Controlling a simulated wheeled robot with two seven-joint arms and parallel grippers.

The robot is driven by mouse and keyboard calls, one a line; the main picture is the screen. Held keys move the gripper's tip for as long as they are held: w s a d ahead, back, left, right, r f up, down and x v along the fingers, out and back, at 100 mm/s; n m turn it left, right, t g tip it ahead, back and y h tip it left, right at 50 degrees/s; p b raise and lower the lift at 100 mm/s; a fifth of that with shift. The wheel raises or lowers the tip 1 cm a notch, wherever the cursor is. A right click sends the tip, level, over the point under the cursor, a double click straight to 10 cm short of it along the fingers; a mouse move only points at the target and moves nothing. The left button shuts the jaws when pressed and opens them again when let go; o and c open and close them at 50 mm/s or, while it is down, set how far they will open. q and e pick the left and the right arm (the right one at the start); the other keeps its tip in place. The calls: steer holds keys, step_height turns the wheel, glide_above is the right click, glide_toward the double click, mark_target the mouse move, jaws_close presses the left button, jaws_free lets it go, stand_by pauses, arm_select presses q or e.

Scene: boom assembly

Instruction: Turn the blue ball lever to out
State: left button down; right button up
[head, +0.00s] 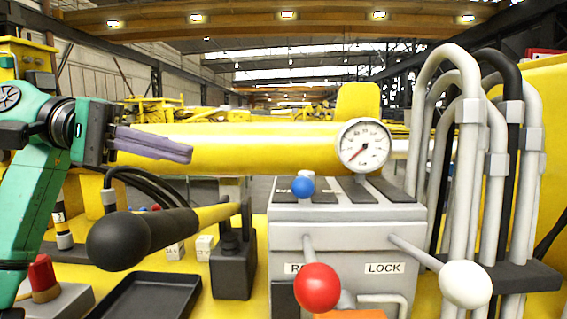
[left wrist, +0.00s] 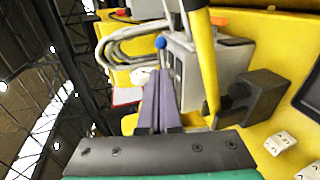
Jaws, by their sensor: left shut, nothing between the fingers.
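The blue ball lever (head: 303,187) stands on top of the grey valve block (head: 346,225) in the head view. Its ball also shows in the left wrist view (left wrist: 160,42), just beyond my fingertips in the picture. My left gripper (head: 190,151) is at the left of the head view, left of and higher in the picture than the blue ball, and apart from it. Its purple fingers are closed together with nothing between them, also in the left wrist view (left wrist: 159,75). The ball hides most of the lever's stem. My right gripper is not in view.
A red ball lever (head: 317,287) and a white ball lever (head: 465,284) stick out from the block's front. A gauge (head: 364,145) stands behind it. A black-knobbed handle (head: 118,241) lies below my gripper. Hoses (head: 467,150) rise at right; a yellow cylinder (head: 260,148) runs behind.

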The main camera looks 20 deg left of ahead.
arm_select(q)
steer(key=p, duration=0.4)
glide_toward(305, 184)
steer(key=w+f+x, duration=0.1)
steer(key=x, duration=0.4)
steer(key=shift+w, duration=0.1)
steer(key=shift+a, duration=0.1)
